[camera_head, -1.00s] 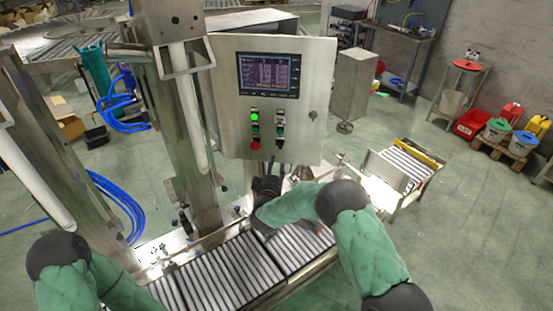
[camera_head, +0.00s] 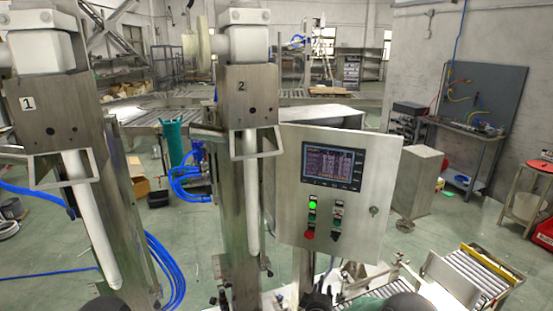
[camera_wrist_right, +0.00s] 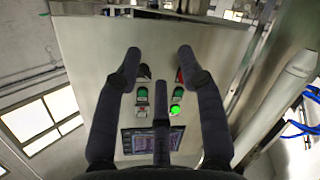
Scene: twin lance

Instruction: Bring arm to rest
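My right gripper (camera_head: 318,299) shows only as a dark shape at the bottom edge of the head view, below the control panel (camera_head: 383,165). In the right wrist view the right gripper (camera_wrist_right: 160,75) has its dark fingers spread, with nothing between them. Behind the fingers is the same panel (camera_wrist_right: 100,45), upside down, with its screen and a lit green button. I cannot tell the gap between fingers and panel. My left gripper is out of view; only a dark rounded part of my left arm shows at the bottom left.
Lance column 1 (camera_head: 50,115) and lance column 2 (camera_head: 248,95) stand to the left of the panel, with white lances hanging. A roller conveyor (camera_head: 478,275) stands at the lower right. Blue hoses (camera_head: 165,270) lie between the columns.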

